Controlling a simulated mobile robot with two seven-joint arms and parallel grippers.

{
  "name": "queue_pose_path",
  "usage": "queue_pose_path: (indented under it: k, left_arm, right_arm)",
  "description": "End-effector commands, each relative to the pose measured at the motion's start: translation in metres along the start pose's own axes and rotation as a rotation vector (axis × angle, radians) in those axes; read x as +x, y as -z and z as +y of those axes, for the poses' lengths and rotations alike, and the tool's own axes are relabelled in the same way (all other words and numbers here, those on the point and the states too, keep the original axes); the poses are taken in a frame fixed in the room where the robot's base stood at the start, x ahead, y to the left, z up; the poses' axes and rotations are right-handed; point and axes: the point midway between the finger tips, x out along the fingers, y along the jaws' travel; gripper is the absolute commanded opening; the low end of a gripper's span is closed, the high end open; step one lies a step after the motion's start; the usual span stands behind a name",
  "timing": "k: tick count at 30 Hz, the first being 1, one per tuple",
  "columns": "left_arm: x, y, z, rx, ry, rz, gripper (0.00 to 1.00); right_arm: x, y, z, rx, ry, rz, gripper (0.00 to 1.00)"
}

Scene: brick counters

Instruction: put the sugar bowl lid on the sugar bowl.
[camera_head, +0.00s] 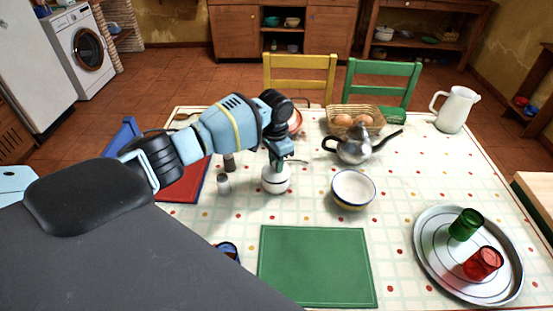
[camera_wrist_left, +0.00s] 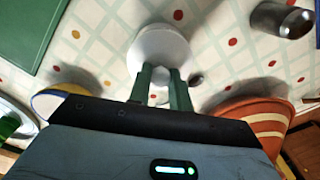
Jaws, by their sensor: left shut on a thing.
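The white sugar bowl (camera_head: 276,187) stands on the table in the middle of the head view, with a thin dark line around it. My left gripper (camera_head: 279,161) points down directly above it and is shut on the sugar bowl lid, at its top. The white round lid (camera_wrist_left: 160,48) shows just beyond the green fingers (camera_wrist_left: 160,84) in the left wrist view. The lid is at the bowl's mouth and looks lined up with it; I cannot tell whether it is fully seated. My right gripper is not in view.
A white bowl (camera_head: 353,188) and a metal teapot (camera_head: 356,147) stand to the right. A green mat (camera_head: 315,268) lies in front. A round tray (camera_head: 425,262) with green and red cups is at far right.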

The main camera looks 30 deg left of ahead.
Motion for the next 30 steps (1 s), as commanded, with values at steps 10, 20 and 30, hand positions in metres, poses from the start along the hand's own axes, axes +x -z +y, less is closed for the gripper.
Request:
queue_pose_path:
  k: [10,20,30]
  left_arm:
    - [-0.0006,0.0002,0.0000,0.000,0.000,0.001,0.00]
    - [0.0006,0.0001,-0.0003,0.001,0.002,0.001,0.00]
    - [0.0012,0.0000,-0.0001,0.000,0.001,0.000,0.00]
  right_arm:
    - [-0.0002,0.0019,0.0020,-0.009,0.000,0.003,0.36]
    - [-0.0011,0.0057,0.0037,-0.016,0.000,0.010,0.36]
    - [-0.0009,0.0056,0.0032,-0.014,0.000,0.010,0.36]
